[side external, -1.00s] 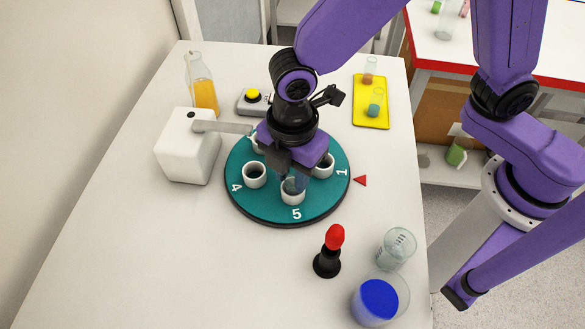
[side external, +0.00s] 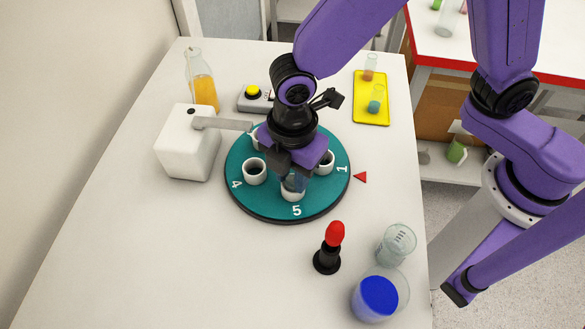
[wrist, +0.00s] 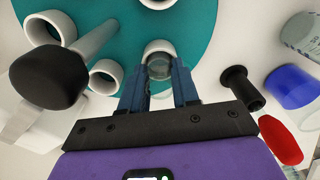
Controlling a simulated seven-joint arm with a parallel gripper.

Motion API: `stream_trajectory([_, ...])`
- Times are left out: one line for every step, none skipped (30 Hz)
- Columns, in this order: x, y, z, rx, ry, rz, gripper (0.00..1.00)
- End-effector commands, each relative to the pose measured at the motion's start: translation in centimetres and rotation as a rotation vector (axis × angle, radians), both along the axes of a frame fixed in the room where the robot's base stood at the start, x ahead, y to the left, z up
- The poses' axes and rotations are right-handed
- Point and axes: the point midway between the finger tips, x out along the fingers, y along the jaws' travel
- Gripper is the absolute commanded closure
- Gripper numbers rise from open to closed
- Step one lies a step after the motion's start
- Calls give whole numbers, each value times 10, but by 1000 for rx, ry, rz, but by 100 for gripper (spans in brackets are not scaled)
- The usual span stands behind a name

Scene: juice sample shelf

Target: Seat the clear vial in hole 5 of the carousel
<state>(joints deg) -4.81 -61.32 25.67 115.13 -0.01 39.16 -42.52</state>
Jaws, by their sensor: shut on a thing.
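The teal carousel (side external: 262,207) stands on the table with white ring-shaped holes around it and printed numbers. Hole 5 (side external: 292,195) is at its front, beside the "5"; its white rim also shows in the wrist view (wrist: 158,46). My gripper (side external: 290,177) is over hole 5, shut on the clear vial (wrist: 159,68), which shows between the two blue-grey fingers. The vial's lower end overlaps the hole's mouth in both views. How deep it sits inside is hidden by the rim and fingers.
A white device (side external: 188,145) reaches its arm over the carousel's back left. A red-topped black stand (side external: 329,250), a clear beaker (side external: 396,246) and a blue-filled container (side external: 376,298) stand at front right. A yellow tray (side external: 371,117) holds two vials behind. The front left is clear.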

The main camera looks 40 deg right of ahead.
Motion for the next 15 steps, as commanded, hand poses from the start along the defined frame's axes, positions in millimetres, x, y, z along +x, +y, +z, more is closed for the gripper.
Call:
stream_trajectory([0,0,0,0,0,0,99])
stream_trajectory([0,0,0,0,0,0,99])
stream_trajectory([0,0,0,0,0,0,60])
stream_trajectory([0,0,0,0,0,0,50])
stream_trajectory([0,0,0,0,0,0,40])
stream_trajectory([0,0,0,0,0,0,40])
stream_trajectory([0,0,0,0,0,0,40])
stream_trajectory([0,0,0,0,0,0,40])
stream_trajectory([0,0,0,0,0,0,40])
stream_trajectory([0,0,0,0,0,0,40])
stream_trajectory([0,0,0,0,0,0,40])
stream_trajectory([0,0,0,0,0,0,40])
stream_trajectory([0,0,0,0,0,0,40])
stream_trajectory([0,0,1,0,0,0,40])
stream_trajectory([0,0,2,0,0,0,40])
